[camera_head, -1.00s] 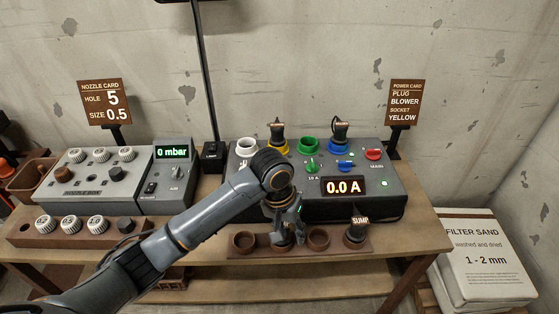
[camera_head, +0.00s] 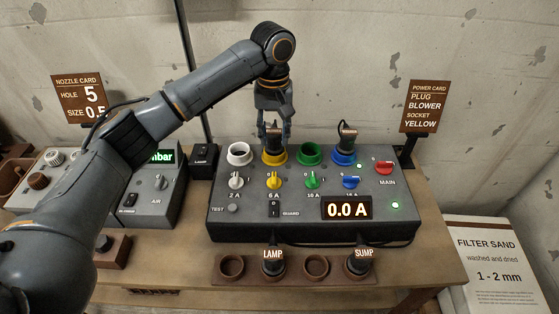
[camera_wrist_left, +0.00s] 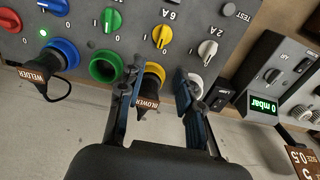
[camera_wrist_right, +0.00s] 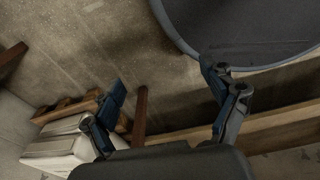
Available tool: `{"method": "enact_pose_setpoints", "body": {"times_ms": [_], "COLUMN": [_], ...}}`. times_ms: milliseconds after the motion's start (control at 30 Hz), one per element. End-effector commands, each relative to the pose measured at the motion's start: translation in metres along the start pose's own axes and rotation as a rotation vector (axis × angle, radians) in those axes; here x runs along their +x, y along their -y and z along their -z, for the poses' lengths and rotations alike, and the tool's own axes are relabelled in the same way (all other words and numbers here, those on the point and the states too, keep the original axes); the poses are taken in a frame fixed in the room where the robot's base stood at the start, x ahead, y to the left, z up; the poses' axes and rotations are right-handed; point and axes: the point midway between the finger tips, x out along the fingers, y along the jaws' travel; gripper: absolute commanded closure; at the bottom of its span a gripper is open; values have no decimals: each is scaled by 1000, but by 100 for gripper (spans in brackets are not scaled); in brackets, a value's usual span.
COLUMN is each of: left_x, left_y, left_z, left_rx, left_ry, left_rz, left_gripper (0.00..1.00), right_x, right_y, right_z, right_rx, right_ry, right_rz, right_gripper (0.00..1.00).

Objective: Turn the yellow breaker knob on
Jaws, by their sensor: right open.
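The yellow breaker knob (camera_head: 274,181) is on the sloped grey panel, below the yellow socket (camera_head: 274,157). It also shows in the left wrist view (camera_wrist_left: 162,36), with its ridge slightly tilted there. The black BLOWER plug (camera_wrist_left: 150,92) stands in the yellow socket. My left gripper (camera_head: 273,125) points down at that plug from behind. In the left wrist view its fingers (camera_wrist_left: 158,78) are spread either side of the plug, with a clear gap on the white-knob side. My right gripper (camera_wrist_right: 163,88) is open and empty, away from the panel.
White (camera_head: 236,182), green (camera_head: 312,180) and blue (camera_head: 351,182) knobs flank the yellow one. The red MAIN switch (camera_head: 384,168) is at right. The display (camera_head: 346,208) reads 0.0 A. The blue socket holds a plug (camera_head: 347,140). LAMP (camera_head: 273,262) and SUMP (camera_head: 359,262) plugs stand in the front rack.

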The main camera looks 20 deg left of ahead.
Motion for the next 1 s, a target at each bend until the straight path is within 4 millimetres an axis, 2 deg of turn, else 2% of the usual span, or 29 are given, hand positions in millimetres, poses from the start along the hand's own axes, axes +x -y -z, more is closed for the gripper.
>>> {"method": "enact_pose_setpoints", "body": {"times_ms": [167, 300, 400, 500, 600, 767, 1000], "left_x": [17, 44, 66, 88, 106, 126, 137], "left_y": [1, 1, 1, 1, 1, 0, 0], "left_z": [0, 0, -1, -1, -1, 0, 0], "left_rx": [-2, -1, -1, -1, -1, 0, 1], "left_ry": [3, 4, 4, 3, 2, 1, -1], "left_rz": [3, 3, 3, 4, 3, 1, 0], "left_gripper": [65, 65, 65, 65, 65, 65, 65], "right_x": [-5, -12, -17, -20, -21, -22, -23], "right_y": [3, 7, 9, 8, 6, 3, 4], "right_z": [-19, -45, -52, -48, -34, -14, -20], "right_rx": [1, 1, 0, 0, 0, 0, -1], "right_ry": [26, 66, 77, 72, 53, 21, 31], "right_rz": [4, 9, 11, 10, 7, 4, 6], "right_gripper": [15, 15, 15, 15, 15, 15, 15]}}
